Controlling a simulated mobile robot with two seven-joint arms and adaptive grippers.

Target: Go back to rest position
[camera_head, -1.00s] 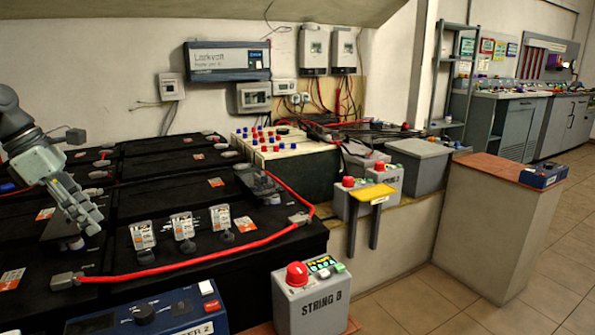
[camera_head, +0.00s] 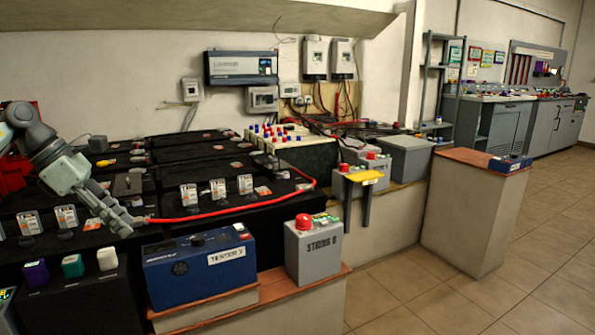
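My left gripper (camera_head: 128,227) reaches in from the left over the black battery tops and points down and to the right. Its fingertips appear close to the left end of the red cable (camera_head: 225,209); I cannot tell whether they touch it. The fingers are too small and overlapped to show whether they are open or shut. My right gripper is not in view.
A blue tester box (camera_head: 185,275) stands on a ledge just right of the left gripper. A grey STRING B box (camera_head: 318,255) with a red button is beside it. White tagged pieces (camera_head: 217,188) stand on the batteries. Floor (camera_head: 440,290) is free at right.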

